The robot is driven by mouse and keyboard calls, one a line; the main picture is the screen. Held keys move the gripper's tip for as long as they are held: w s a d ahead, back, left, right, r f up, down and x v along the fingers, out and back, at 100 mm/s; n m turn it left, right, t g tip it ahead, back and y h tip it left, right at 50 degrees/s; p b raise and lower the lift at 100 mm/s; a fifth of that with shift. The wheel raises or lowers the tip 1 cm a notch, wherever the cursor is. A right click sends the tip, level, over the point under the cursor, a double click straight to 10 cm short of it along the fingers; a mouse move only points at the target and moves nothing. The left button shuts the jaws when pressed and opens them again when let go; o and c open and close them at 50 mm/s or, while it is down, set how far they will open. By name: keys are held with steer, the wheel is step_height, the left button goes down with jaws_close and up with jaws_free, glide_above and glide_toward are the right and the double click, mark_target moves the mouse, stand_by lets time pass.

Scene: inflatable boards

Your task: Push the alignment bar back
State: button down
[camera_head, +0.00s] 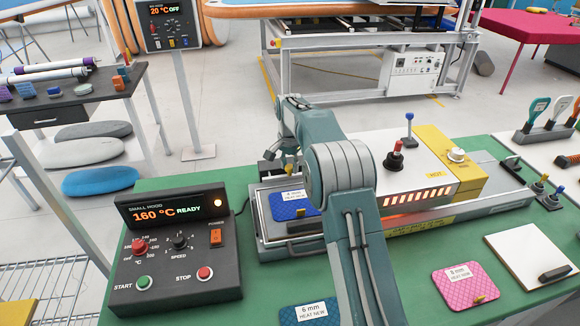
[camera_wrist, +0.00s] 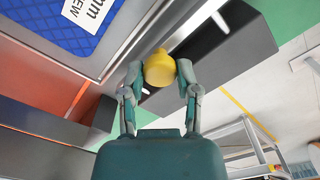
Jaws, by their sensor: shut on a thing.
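My gripper (camera_wrist: 158,76) is shut on a yellow knob (camera_wrist: 160,66), with one finger on each side of it. The knob sits against a dark grey bar-like part (camera_wrist: 215,45), which looks like the alignment bar, at the edge of a metal tray. In the head view my gripper (camera_head: 286,165) is at the tray's far left end, partly hidden by my arm. A blue quilted board (camera_head: 290,212) with a white label lies on the metal tray (camera_head: 268,238). It also shows in the wrist view (camera_wrist: 40,30), close to the bar.
A control box (camera_head: 175,255) reading 160 °C READY stands left of the tray. A heater housing (camera_head: 420,175) with glowing slots and a red-knobbed lever (camera_head: 395,158) stands to the right. A pink board (camera_head: 466,288) and another blue board (camera_head: 308,312) lie in front on the green table.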

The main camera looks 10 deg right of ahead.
mark_target(288, 165)
steer(key=shift+c, duration=1.7)
jaws_free()
steer(key=shift+w+f, duration=0.1)
steer(key=shift+w, duration=0.15)
steer(key=shift+a, duration=0.1)
step_height(288, 165, up, 12)
